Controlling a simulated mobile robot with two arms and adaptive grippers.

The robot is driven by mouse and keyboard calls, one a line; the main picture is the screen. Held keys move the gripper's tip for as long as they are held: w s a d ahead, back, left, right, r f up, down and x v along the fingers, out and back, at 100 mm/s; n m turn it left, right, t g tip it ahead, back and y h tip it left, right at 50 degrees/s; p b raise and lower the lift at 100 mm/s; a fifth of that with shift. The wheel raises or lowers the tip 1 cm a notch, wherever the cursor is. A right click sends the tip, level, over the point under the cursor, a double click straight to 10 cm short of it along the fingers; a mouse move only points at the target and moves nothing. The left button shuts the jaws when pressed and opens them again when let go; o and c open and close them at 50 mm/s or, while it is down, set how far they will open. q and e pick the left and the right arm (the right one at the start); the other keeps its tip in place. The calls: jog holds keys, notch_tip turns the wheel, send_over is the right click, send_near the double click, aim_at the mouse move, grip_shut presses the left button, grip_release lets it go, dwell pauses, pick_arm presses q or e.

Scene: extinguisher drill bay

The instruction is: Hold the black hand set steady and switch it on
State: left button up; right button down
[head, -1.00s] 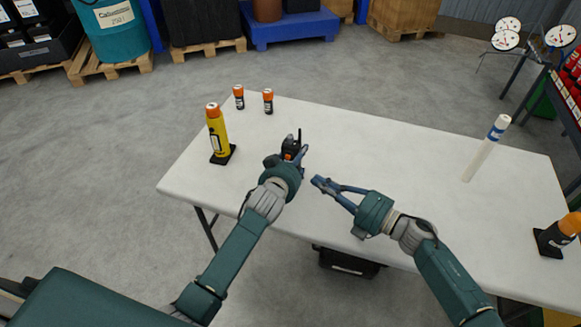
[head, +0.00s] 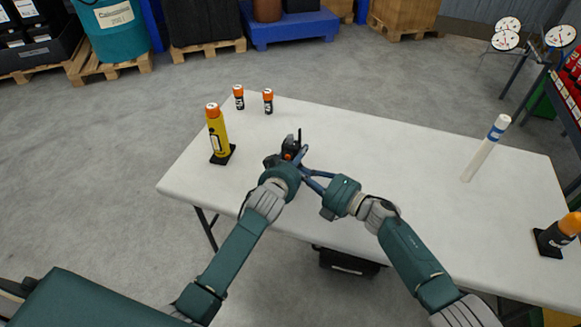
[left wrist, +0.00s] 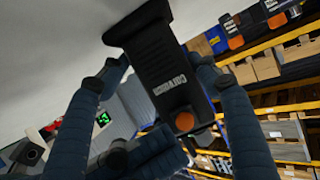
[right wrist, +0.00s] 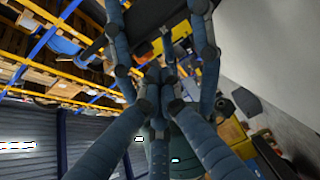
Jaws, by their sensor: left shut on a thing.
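The black hand set (head: 291,146) stands upright on the white table, with a dark antenna on top and an orange part on its body. My left gripper (head: 296,158) is shut around it. In the left wrist view the hand set (left wrist: 160,55) sits between both left fingers, with its orange button (left wrist: 184,121) uncovered. My right gripper (head: 305,172) is close beside the hand set, its fingertips drawn together and empty. Its fingers also show in the right wrist view (right wrist: 160,85), just below the hand set (right wrist: 145,18). Whether they touch it, I cannot tell.
A yellow cylinder (head: 218,135) on a black base stands left on the table (head: 400,165). Two small orange-capped cylinders (head: 239,98) (head: 268,102) stand behind. A white tube (head: 486,150) and a dark orange-topped cylinder (head: 556,236) are at right. The table's middle is clear.

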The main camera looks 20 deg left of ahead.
jog(key=shift+w+a, duration=0.15)
jog(key=shift+a, duration=0.4)
jog(key=shift+w, duration=0.1)
